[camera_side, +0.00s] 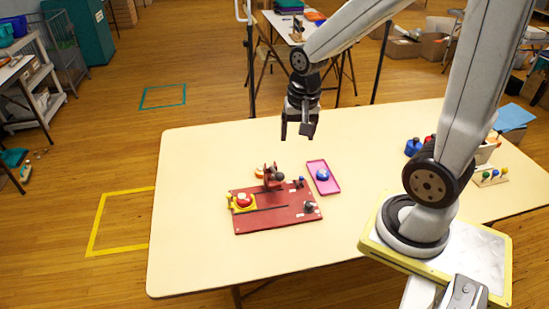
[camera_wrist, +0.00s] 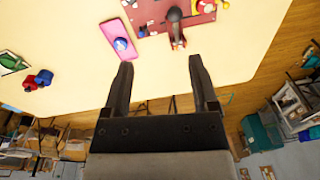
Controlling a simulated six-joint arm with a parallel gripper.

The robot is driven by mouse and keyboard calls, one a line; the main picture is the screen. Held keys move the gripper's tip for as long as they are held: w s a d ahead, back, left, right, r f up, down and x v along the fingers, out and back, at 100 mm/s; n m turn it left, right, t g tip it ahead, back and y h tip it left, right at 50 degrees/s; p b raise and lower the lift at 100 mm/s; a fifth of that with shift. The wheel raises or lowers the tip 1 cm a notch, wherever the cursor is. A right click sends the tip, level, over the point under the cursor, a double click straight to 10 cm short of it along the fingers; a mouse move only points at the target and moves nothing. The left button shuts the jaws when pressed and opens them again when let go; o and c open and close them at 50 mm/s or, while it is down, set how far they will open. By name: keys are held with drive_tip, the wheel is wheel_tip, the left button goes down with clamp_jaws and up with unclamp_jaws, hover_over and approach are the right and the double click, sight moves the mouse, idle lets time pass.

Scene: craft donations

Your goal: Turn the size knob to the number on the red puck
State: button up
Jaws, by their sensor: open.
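A red board (camera_side: 275,219) lies on the table. A round red piece (camera_side: 243,200) sits on a yellow square at its left; it may be the red puck, and no number is readable. A small dark knob (camera_side: 309,207) stands at the board's right front; I cannot tell whether it is the size knob. A dark upright lever-like part (camera_side: 272,176) stands at the board's back edge and also shows in the wrist view (camera_wrist: 177,30). My gripper (camera_side: 297,134) is open and empty, above the table beyond the board; its fingers show apart in the wrist view (camera_wrist: 160,64).
A pink tray (camera_side: 330,187) holding a blue round piece (camera_side: 322,175) lies right of the board. An orange piece (camera_side: 260,172) lies behind it. Blue and red pieces (camera_side: 413,147) stand at the table's right. The table's left side (camera_side: 190,220) is clear.

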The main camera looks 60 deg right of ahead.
drive_tip(key=s+d+m+g, duration=0.1)
drive_tip(key=d+m, duration=0.7)
drive_tip(key=m, duration=0.2)
hover_over(309, 203)
wheel_tip(309, 203, down, 22)
drive_tip(key=shift+w, duration=0.1)
drive_tip(key=shift+f, duration=0.1)
drive_tip(key=shift+f, duration=3.8)
clamp_jaws()
